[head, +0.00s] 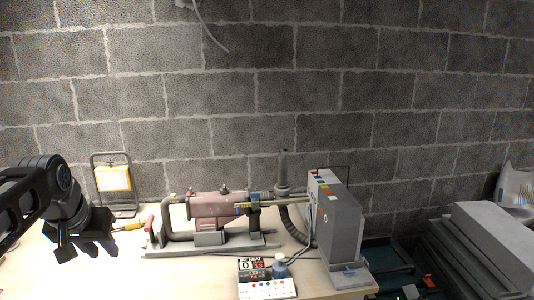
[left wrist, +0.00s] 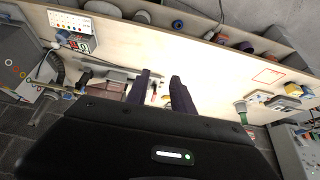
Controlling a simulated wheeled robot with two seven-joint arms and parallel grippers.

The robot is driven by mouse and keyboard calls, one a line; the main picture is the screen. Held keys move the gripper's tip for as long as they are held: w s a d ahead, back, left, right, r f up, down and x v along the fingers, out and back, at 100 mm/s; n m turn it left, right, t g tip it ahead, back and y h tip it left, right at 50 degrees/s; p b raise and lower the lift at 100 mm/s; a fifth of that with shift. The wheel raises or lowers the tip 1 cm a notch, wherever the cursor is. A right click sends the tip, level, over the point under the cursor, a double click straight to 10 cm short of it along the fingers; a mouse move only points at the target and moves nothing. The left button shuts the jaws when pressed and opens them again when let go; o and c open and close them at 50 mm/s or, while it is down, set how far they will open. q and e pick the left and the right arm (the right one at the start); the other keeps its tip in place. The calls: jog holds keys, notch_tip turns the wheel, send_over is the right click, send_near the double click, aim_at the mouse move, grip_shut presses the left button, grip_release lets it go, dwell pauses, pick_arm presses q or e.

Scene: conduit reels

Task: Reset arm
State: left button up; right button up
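My left gripper (head: 97,250) hangs at the left of the head view, over the left end of the wooden workbench (head: 120,280). Its two dark fingers also show in the left wrist view (left wrist: 161,77), with a clear gap between them and nothing held. The gripper is open and apart from the things on the bench. My right gripper is not in view.
A reddish motor-like machine (head: 217,205) on a grey base stands mid-bench, with a grey control box (head: 338,228) to its right. A yellow work lamp (head: 113,178) stands behind my left gripper.

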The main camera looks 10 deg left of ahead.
pick_arm(q)
jog(key=w+d+f+t+h, duration=0.1)
jog(key=w+d+f+t, duration=0.3)
jog(key=w+f, duration=0.75)
jog(key=s+d+f+g+h, duration=0.1)
jog(key=d+f, duration=0.4)
jog(key=f, duration=0.4)
jog(key=s+d+f+g+h, duration=0.1)
jog(key=d+f, duration=0.5)
jog(key=f, duration=0.3)
jog(key=s+d+f+g+h, duration=0.2)
jog(key=s+d+f, duration=0.8)
jog(key=f, duration=0.4)
jog(key=s+d+f+g, duration=0.1)
jog(key=s+d+f, duration=0.2)
jog(key=s, duration=0.3)
jog(key=s+d+f+m+g, duration=0.1)
jog(key=s+d+f+g, duration=0.1)
jog(key=s, duration=0.4)
jog(key=s+d+f+g, duration=0.2)
jog(key=s+d+f, duration=0.1)
jog(key=s+d, duration=0.2)
jog(key=shift+s+f+m+h, duration=0.4)
jog(key=shift+s, duration=0.25)
